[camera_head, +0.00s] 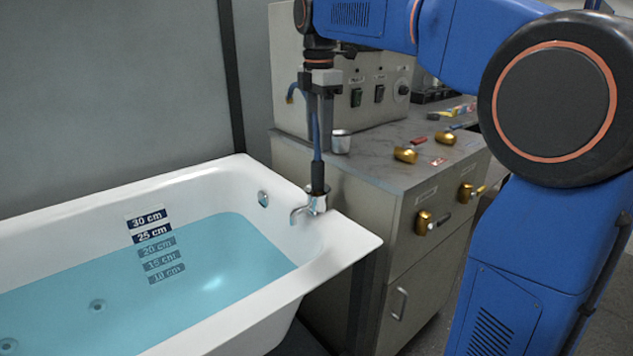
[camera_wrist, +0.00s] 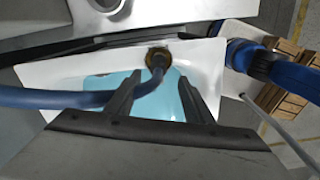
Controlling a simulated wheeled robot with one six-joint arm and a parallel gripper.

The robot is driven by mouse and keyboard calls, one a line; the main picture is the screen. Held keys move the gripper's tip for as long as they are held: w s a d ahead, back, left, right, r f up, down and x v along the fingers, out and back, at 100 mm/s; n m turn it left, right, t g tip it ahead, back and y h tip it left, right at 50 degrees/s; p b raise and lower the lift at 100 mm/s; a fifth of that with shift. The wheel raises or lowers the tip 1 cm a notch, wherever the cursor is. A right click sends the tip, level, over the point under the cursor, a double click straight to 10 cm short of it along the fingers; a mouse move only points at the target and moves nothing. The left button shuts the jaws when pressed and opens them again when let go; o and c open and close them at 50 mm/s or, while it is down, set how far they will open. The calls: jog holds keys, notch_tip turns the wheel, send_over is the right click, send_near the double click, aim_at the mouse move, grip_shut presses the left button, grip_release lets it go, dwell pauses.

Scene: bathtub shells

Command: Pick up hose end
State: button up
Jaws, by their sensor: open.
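The blue hose (camera_head: 317,168) hangs down to a dark fitting (camera_head: 319,189) at the chrome tap (camera_head: 311,204) on the tub's corner. In the wrist view the hose (camera_wrist: 60,98) comes in from the left and curves to a brass-coloured round fitting (camera_wrist: 158,56) over the rim. My gripper (camera_head: 319,149) points straight down above the tap with its jaws open. In the wrist view its two fingers (camera_wrist: 160,78) straddle the hose's curved end part, and the fitting lies just beyond the fingertips. Whether a finger touches the hose cannot be told.
The white bathtub (camera_head: 345,240) holds blue water and has a depth scale (camera_head: 157,245). A grey cabinet (camera_head: 400,170) stands close behind, bearing a metal cup (camera_head: 341,141), brass-coloured cylinders (camera_head: 405,155) and a control box (camera_head: 375,80). Open air surrounds the tap above the water.

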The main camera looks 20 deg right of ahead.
aim_at(319, 153)
notch_tip(319, 153, down, 6)
jog(key=shift+r, duration=0.2)
jog(key=shift+w+a+f, duration=0.1)
jog(key=shift+a+f, duration=0.05)
jog(key=shift+f, duration=1.2)
jog(key=shift+a+f, duration=0.1)
jog(key=shift+f, duration=1.2)
grip_shut()
